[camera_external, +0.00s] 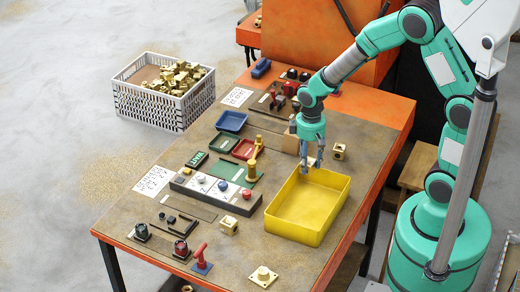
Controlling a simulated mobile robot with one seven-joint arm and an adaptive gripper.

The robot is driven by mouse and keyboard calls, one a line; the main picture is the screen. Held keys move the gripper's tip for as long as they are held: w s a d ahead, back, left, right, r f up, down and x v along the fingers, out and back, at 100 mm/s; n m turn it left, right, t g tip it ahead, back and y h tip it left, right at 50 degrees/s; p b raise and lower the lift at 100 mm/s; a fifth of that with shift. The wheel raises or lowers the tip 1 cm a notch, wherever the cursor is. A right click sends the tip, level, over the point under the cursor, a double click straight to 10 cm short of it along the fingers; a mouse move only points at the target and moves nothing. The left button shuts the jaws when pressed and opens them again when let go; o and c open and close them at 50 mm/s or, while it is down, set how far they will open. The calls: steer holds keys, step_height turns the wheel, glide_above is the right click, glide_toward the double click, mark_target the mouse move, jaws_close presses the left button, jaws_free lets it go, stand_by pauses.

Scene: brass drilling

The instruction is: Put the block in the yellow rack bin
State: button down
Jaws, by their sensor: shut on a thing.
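My gripper (311,170) points down at the far edge of the yellow bin (333,215). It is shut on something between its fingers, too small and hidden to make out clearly. The bin is a shallow open tray on the right side of the table, and its visible floor is empty. One brass block (339,151) with a hole stands on the table just right of the gripper, apart from it. A similar brass block (229,225) stands near the front, left of the bin.
Control panels with buttons (214,190), a blue tray (231,121), a red tray (243,149) and a red-handled tool (200,259) cover the left of the table. A flanged brass part (263,276) lies at the front. A white crate (165,92) of brass pieces stands on the floor.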

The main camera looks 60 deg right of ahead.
steer(key=s+a, duration=0.4)
steer(key=a, duration=0.4)
steer(key=shift+s+a+n, duration=0.3)
steer(key=shift+a, duration=0.1)
steer(key=b, duration=0.1)
glide_above(308, 212)
steer(key=shift+f, duration=3.05)
steer(key=shift+f+b, duration=0.35)
steer(key=shift+f, duration=1.55)
steer(key=c, duration=1)
jaws_free()
steer(key=shift+s+f, duration=0.1)
steer(key=shift+f, duration=0.05)
steer(key=shift+c, duration=0.2)
